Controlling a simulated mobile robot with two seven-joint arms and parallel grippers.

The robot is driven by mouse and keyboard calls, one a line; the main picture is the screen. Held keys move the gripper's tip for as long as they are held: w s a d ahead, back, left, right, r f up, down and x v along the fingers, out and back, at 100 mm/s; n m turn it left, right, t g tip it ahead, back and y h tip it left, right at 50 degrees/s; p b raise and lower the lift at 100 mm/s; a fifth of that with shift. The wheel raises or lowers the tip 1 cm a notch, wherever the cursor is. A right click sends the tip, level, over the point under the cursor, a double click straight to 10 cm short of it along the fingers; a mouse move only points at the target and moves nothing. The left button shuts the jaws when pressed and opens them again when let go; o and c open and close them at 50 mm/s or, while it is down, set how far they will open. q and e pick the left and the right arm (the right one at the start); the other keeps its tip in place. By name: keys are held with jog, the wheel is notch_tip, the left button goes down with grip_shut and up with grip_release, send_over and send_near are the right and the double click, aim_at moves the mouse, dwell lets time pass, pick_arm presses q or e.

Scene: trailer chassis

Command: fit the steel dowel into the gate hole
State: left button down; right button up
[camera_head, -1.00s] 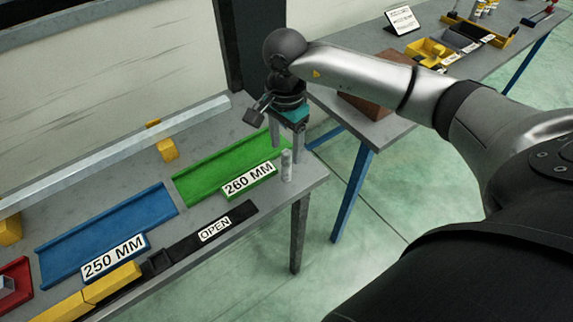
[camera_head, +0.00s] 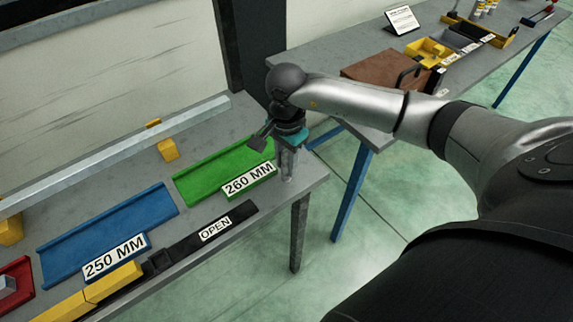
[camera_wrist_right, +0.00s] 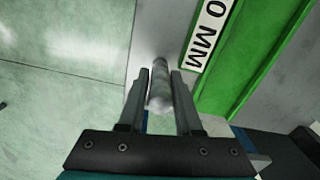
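The steel dowel (camera_head: 287,172) is a short grey cylinder standing upright at the right end of the grey bench, beside the green 260 MM tray (camera_head: 205,172). My right gripper (camera_head: 287,168) points down over it, with its fingers on either side. In the right wrist view the dowel (camera_wrist_right: 160,85) sits between the fingers of the right gripper (camera_wrist_right: 158,82). The fingers look apart, with a narrow gap at the left one; contact at the right one is unclear. A black strip marked OPEN (camera_head: 190,240) lies along the front edge. I cannot make out the gate hole. My left gripper is out of view.
A blue 250 MM tray (camera_head: 108,228) and yellow blocks (camera_head: 113,282) lie to the left. A long metal bar (camera_head: 120,150) runs along the back. A second bench (camera_head: 355,60) behind holds a brown case (camera_head: 385,70) and bins. Open floor lies right of the bench.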

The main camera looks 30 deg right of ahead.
grip_shut()
jog(key=shift+r, duration=0.2)
dwell(0.4)
